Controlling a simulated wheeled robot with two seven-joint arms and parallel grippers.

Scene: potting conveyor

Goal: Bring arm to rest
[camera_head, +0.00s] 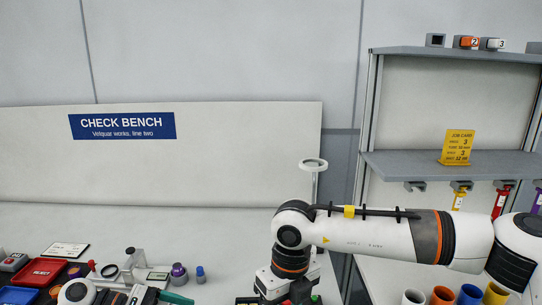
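My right arm comes in from the right and bends down at its wrist. My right gripper (287,292) points down at the bottom edge, over a dark tray with small coloured parts. Its fingers are cut off or hidden, so I cannot tell whether it is open or holds anything. At the lower left, the white and black end of my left arm shows at the bottom edge, with my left gripper (142,295) pointing right. A green piece (176,298) lies at its tip. I cannot tell whether the gripper is shut on it.
A red tray (39,271), a grey gauge stand (134,262), a purple-topped part (179,273) and a blue part (200,274) stand on the bench at left. A shelf unit (450,163) with a yellow job card (457,146) stands at right, coloured cups (442,296) below.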

